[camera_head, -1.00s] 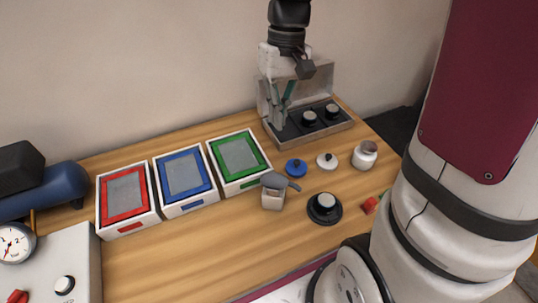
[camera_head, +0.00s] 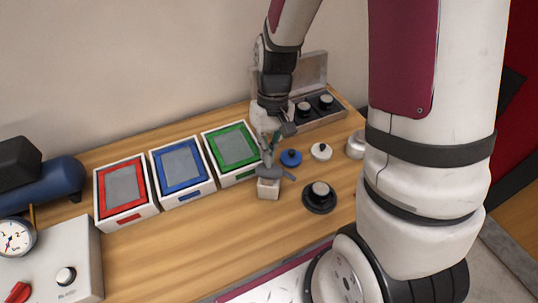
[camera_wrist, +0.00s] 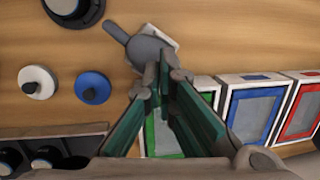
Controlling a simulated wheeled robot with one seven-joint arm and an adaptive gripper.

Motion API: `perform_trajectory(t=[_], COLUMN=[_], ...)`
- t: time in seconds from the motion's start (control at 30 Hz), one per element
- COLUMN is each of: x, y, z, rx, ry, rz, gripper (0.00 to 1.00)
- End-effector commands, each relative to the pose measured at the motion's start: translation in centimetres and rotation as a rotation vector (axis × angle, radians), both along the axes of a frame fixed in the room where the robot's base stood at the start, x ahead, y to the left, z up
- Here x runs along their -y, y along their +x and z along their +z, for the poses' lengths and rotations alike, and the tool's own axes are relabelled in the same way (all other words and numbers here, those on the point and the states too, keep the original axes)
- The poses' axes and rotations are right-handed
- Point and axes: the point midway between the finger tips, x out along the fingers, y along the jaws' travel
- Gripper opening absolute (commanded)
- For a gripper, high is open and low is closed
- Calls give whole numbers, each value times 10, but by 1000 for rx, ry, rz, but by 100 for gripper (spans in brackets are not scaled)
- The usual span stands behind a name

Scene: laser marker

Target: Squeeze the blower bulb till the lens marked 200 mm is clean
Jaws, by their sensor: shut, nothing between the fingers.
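The grey blower bulb (camera_head: 269,172) with its nozzle rests on a small pale block (camera_head: 268,189) in front of the green-framed tray. It also shows in the wrist view (camera_wrist: 145,48), nozzle pointing up-left. My gripper (camera_head: 267,148) hangs just above the bulb, pointing down; its green fingers (camera_wrist: 165,78) are shut with nothing between them. The fingertips overlap the bulb's edge in the wrist view; I cannot tell if they touch it. A lens (camera_head: 320,188) sits on a round black mount (camera_head: 319,205) to the right. Two more lenses (camera_head: 326,101) are in the open case (camera_head: 331,118). No 200 mm marking is readable.
Red (camera_head: 124,190), blue (camera_head: 181,171) and green (camera_head: 231,149) framed trays stand left of the bulb. A blue knobbed disc (camera_head: 290,158) and a white one (camera_head: 321,152) lie to its right. A gauge box (camera_head: 50,262) is at front left. The front middle of the table is clear.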

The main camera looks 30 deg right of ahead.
Motion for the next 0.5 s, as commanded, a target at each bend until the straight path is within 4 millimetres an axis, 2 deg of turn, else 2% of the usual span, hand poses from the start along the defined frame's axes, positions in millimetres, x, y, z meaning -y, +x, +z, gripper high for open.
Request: perform_trajectory(t=[0.13,0.5], x=[-1,-1], y=[-2,-1], z=[-8,-10], rx=[-1,0], ry=[0,0], rz=[0,0], gripper=[0,0])
